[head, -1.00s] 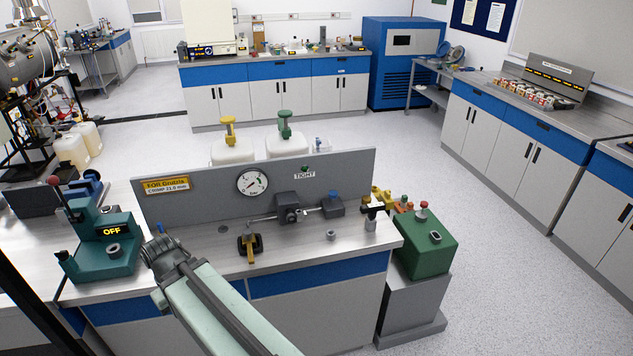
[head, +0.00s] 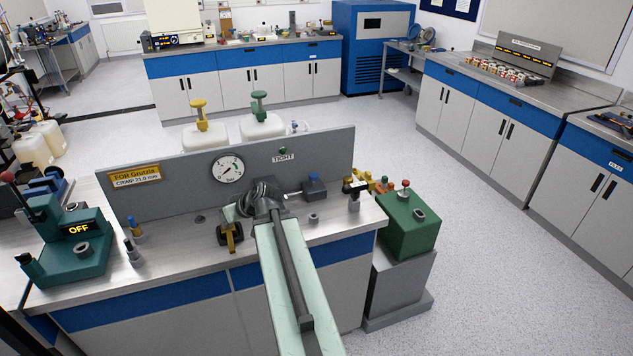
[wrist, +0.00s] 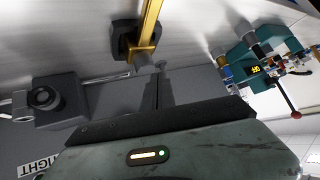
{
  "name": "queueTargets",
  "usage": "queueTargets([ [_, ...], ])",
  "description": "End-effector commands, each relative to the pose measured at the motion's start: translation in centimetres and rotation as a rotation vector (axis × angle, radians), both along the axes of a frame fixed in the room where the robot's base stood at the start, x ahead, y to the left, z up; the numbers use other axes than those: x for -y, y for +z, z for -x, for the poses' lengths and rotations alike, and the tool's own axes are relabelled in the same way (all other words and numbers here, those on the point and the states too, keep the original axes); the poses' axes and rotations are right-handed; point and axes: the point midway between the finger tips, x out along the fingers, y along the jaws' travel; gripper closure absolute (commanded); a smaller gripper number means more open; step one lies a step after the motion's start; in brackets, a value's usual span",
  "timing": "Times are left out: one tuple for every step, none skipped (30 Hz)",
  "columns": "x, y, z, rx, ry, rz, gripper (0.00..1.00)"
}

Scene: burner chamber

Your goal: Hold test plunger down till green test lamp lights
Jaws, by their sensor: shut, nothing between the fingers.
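My gripper (head: 240,207) is over the bench in front of the grey panel. Its fingers (wrist: 159,75) are shut and empty, with their tips close to a black clamp with a brass handle (wrist: 146,38); touching or apart I cannot tell. A small green lamp (head: 283,150) sits above the TIGHT label on the panel and looks dark. Which part is the test plunger I cannot tell.
A round gauge (head: 227,168) is on the panel (head: 325,150). A teal press reading OFF (head: 72,245) stands at the left. A green box with a red knob (head: 410,225) stands right of the bench. The floor on the right is clear.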

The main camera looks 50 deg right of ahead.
Motion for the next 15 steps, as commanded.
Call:
queueTargets([
  [6.4,0.4,1.9,0.098,-0.096,0.041,1.00],
  [9.7,1.2,3.1,0.152,-0.146,0.074,1.00],
  [13.7,2.2,4.9,0.212,-0.212,0.116,1.00],
  [16.3,2.9,6.3,0.251,-0.259,0.146,1.00],
  [18.7,3.5,7.7,0.282,-0.303,0.176,1.00],
  [21.5,4.2,9.7,0.315,-0.358,0.214,1.00],
  [23.3,4.7,11.0,0.336,-0.394,0.238,1.00],
  [24.7,5.1,12.2,0.352,-0.425,0.259,1.00],
  [26.3,5.6,13.7,0.368,-0.461,0.284,1.00],
  [27.3,5.8,14.5,0.377,-0.482,0.299,1.00],
  [28.0,6.1,15.3,0.384,-0.500,0.310,1.00],
  [28.7,6.3,16.0,0.391,-0.516,0.322,1.00],
  [29.0,6.4,16.3,0.395,-0.524,0.328,1.00],
  [29.2,6.5,16.5,0.396,-0.531,0.332,1.00],
  [29.4,6.6,16.7,0.397,-0.533,0.335,1.00],
])
